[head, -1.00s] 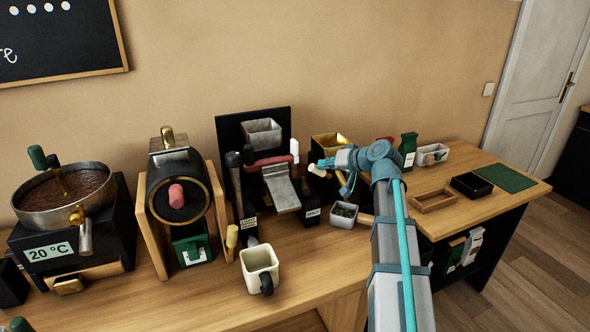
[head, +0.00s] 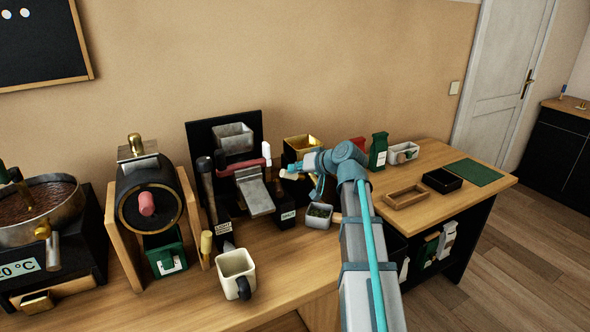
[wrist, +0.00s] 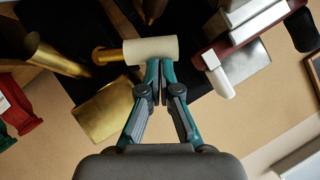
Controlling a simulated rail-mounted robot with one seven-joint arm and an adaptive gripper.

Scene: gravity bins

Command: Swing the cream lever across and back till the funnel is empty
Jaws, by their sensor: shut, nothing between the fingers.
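The cream lever (head: 286,175) is a short, thick cream cylinder in front of the brass funnel (head: 301,142). In the wrist view the lever (wrist: 150,49) sits on the end of a brass rod. My gripper (head: 294,168) is shut and empty, with its fingertips (wrist: 161,64) at the lever's side, touching it or very close. The fingers are not around the lever. A brass box-like part, likely the funnel (wrist: 106,112), shows below the lever in the wrist view. The funnel's contents cannot be made out.
A small grey bin (head: 319,216) with dark green contents stands below my gripper. A grey chute with a red bar (head: 247,168) is close on the left. A cream mug (head: 236,271) stands at the front. A wooden tray (head: 406,197) lies right of my arm.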

